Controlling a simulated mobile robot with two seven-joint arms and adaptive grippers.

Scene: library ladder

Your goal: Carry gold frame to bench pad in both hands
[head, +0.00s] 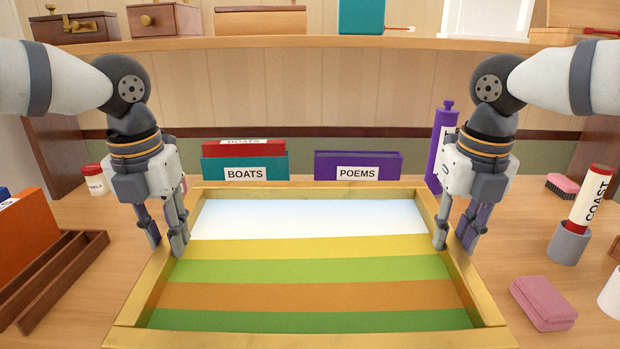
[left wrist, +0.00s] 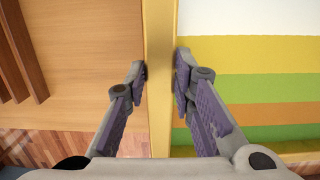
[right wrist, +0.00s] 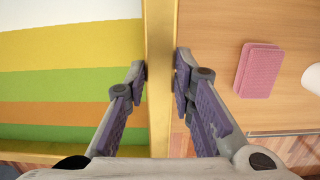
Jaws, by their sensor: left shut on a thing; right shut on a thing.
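The gold frame (head: 310,338) holds a picture with white, yellow, green and orange bands and spans the middle of the head view. My left gripper (head: 166,248) is shut on its left rail, which also shows in the left wrist view (left wrist: 159,35). My right gripper (head: 454,248) is shut on its right rail, seen in the right wrist view (right wrist: 160,35). The frame looks roughly level; I cannot tell whether it touches the tabletop. I cannot make out a bench pad for certain.
BOATS (head: 245,168) and POEMS (head: 358,166) boxes stand behind the frame. A brown rack (head: 60,275) is at left. A folded pink cloth-like item (head: 543,303) and a COAST tube in a grey holder (head: 568,243) are at right. A shelf (head: 310,42) runs across the back.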

